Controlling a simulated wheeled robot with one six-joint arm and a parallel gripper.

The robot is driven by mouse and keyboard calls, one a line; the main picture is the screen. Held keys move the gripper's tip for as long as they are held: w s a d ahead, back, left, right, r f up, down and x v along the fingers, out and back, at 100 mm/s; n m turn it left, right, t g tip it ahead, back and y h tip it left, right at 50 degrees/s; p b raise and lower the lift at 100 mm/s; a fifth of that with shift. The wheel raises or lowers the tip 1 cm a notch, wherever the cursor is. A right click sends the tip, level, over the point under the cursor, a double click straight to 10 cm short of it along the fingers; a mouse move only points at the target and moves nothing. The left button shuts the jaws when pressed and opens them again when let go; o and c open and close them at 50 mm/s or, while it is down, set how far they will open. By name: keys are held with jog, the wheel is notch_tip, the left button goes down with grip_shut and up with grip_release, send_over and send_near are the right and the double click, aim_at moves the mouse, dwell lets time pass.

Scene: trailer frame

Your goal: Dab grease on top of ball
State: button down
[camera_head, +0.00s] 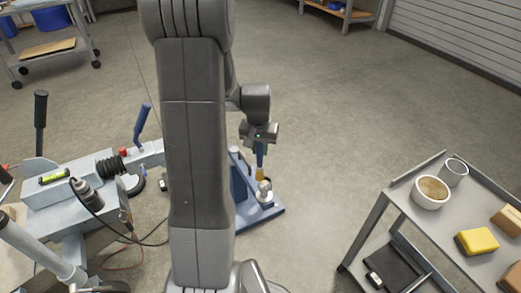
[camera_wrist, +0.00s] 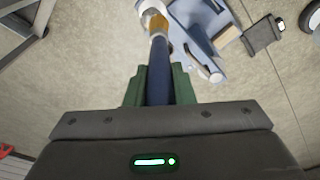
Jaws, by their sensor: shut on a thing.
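My gripper (camera_head: 261,140) is shut on the dark blue handle of a brush (camera_head: 260,160); it also shows in the wrist view (camera_wrist: 158,75). The brush points downward, with an amber part near its lower end. A pale, shiny ball (camera_head: 265,187) stands on a blue-grey frame (camera_head: 262,214) directly below the brush. The brush end is at or just above the ball; I cannot tell whether they touch. In the wrist view the brush end overlaps the ball's area. A white bowl with tan grease (camera_head: 432,190) stands on the cart at right.
The grey cart (camera_head: 478,258) also holds a metal cup (camera_head: 454,171), a yellow sponge-like block (camera_head: 477,241) and brown blocks. The trailer coupling (camera_head: 85,185), with cables and levers, lies at left. The floor between frame and cart is clear.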

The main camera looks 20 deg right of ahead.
jog(key=shift+r+p, duration=1.5)
jog(key=shift+r, duration=0.85)
jog(key=shift+f+b, duration=0.2)
jog(key=shift+b, duration=0.2)
